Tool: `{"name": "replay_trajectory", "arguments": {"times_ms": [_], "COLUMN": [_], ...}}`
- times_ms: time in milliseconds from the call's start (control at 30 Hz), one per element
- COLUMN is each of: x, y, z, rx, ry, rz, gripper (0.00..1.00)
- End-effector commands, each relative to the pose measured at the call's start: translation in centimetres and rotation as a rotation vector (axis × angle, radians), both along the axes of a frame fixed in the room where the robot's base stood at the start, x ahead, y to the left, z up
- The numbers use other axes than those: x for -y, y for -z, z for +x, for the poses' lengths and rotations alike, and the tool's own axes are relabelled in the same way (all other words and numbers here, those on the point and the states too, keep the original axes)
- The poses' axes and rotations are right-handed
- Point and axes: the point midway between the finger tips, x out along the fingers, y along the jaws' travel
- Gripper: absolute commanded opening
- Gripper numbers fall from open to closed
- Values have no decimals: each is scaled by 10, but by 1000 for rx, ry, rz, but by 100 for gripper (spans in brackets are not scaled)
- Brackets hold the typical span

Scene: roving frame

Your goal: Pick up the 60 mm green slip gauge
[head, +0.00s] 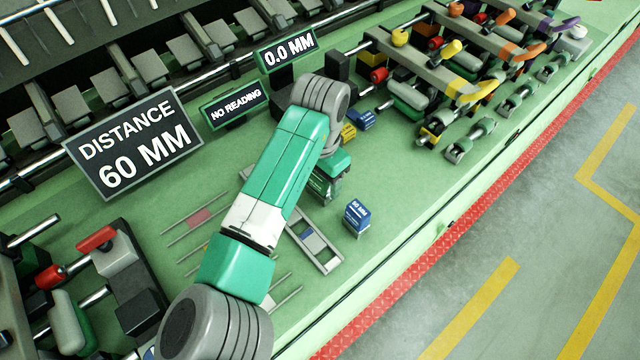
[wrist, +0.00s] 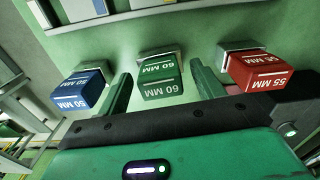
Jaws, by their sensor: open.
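The green slip gauge (wrist: 160,88), marked 60 MM, stands on a small grey base in the middle of the wrist view. My gripper (wrist: 162,84) is open, with one green finger on each side of the gauge and visible gaps between. I cannot tell how far down the fingers reach along it. In the head view my gripper (head: 327,186) is over the green bench, and my arm hides most of the gauge's area. A blue gauge (wrist: 82,91) marked 50 MM is left of the fingers, and a red gauge (wrist: 258,71) marked 55 MM is right of them.
The blue gauge also shows in the head view (head: 357,217), near the bench's front. A grey slotted rack (head: 326,256) lies beside my arm. A sign (head: 134,143) reads DISTANCE 60 MM; a smaller sign (head: 234,104) reads NO READING. Colored levers crowd the right. Bare bench lies front right.

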Motion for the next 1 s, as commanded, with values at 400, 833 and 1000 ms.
{"name": "replay_trajectory", "arguments": {"times_ms": [400,833,1000], "x": [0,0,1], "y": [1,-7,-34], "z": [0,1,1], "rx": [1,2,3], "ry": [0,0,0], "rz": [-1,-2,-3], "gripper": [28,15,15]}}
